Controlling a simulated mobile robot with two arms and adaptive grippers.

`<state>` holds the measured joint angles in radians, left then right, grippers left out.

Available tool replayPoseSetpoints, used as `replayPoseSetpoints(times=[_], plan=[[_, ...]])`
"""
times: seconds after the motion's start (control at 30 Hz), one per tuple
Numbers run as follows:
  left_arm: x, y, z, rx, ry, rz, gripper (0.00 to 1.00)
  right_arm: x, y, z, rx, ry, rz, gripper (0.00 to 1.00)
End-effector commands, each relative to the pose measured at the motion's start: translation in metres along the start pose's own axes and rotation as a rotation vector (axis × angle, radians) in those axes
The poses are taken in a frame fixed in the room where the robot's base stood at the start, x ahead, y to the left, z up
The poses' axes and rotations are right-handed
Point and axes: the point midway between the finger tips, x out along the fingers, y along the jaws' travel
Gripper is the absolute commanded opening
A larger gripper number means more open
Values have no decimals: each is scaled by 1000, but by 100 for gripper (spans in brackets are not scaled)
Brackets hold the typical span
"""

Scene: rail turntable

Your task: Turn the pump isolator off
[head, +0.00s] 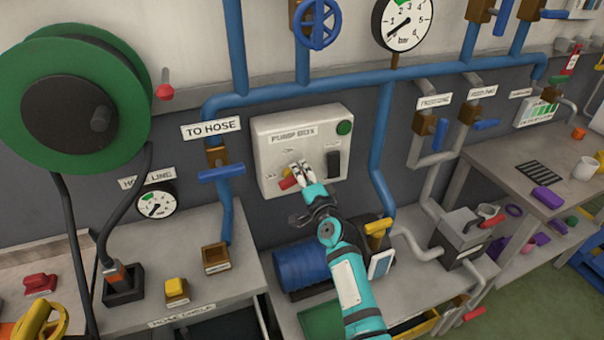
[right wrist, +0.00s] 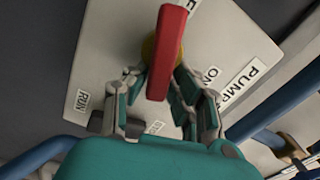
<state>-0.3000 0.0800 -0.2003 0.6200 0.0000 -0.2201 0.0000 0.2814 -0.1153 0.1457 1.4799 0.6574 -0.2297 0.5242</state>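The grey pump box (head: 270,137) is mounted on the wall at the centre of the head view, with a green round button and a dark switch on its face. Its isolator has a red handle (head: 287,183) on a yellow base. In the right wrist view the red handle (right wrist: 167,50) stands out from the panel, between my fingers. My right gripper (head: 299,174) is at the isolator, its fingers apart on either side of the handle; I see no clear contact. My left gripper is not in view.
Blue pipes (head: 300,82) run above and right of the box. A green hose reel (head: 75,100) hangs at left. A blue motor (head: 303,268) and a yellow-handled valve (head: 378,229) are below. A grey workbench (head: 510,170) stands at right.

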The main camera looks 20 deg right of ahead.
Motion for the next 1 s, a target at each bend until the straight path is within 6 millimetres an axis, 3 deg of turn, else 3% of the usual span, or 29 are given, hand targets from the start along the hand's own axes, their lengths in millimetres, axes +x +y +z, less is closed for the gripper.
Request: replayPoseSetpoints(times=[0.03,0.13,0.7,0.87,1.0], plan=[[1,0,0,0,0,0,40,-3,13,8,-1,-18,25,29],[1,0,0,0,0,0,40,-3,12,7,0,-17,24,42],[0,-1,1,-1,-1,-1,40,-3,7,3,1,-8,13,42],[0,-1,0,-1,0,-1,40,-21,7,3,2,-8,14,42],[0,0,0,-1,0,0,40,-51,8,4,2,-9,15,42]])
